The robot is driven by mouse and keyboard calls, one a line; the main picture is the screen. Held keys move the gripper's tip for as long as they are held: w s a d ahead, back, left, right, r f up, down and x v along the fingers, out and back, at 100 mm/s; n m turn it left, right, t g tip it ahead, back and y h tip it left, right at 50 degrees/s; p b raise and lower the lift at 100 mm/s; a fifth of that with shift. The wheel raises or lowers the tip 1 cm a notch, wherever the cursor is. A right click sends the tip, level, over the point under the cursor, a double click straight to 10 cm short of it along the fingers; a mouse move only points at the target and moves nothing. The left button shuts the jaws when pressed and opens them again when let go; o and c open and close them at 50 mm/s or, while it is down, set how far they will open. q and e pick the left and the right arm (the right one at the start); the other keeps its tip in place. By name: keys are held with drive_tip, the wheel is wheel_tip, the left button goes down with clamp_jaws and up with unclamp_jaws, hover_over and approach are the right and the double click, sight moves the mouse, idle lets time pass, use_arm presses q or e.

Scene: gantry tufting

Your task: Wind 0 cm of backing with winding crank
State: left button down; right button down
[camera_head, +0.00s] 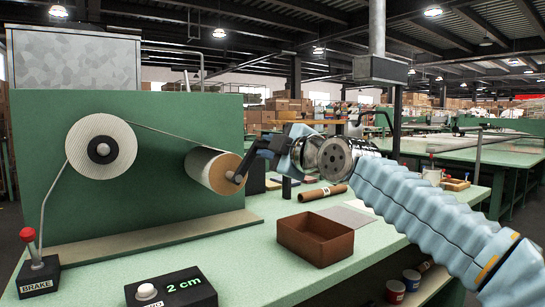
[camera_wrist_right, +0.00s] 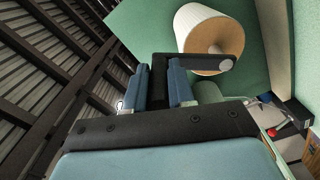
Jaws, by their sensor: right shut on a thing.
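The winding crank (camera_head: 242,165) is a dark arm on the wooden end of the right-hand roll (camera_head: 205,167). My right gripper (camera_head: 265,146) is shut on the crank's handle, which its fingers mostly hide. In the right wrist view, the crank arm (camera_wrist_right: 205,60) runs from the roll's end to between the two blue fingers (camera_wrist_right: 160,85). A strip of backing (camera_head: 160,132) spans from the white supply roll (camera_head: 83,146) to the right-hand roll. The black counter box (camera_head: 190,293) shows "2 cm". My left gripper is not in view.
A brake lever with a red knob (camera_head: 27,235) stands upright at the left. The green panel (camera_head: 165,110) stands behind the rolls. A brown open box (camera_head: 316,240) and a brown tube (camera_head: 322,193) lie on the green table (camera_head: 265,265). The table front is partly clear.

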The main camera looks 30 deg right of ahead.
drive_tip(key=shift+s+a+r+n, duration=0.1)
drive_tip(key=shift+a+r+n, duration=0.2)
drive_tip(key=shift+a+n, duration=0.5)
drive_tip(key=shift+a+r+n, duration=0.3)
drive_tip(key=shift+a+n, duration=0.15)
drive_tip(key=shift+n, duration=0.65)
drive_tip(key=c, duration=1)
unclamp_jaws()
drive_tip(key=shift+o, duration=0.2)
drive_tip(key=s+d+b, duration=0.1)
drive_tip(key=s+b, duration=0.1)
drive_tip(key=s, duration=1.1)
drive_tip(key=shift+s, duration=0.4)
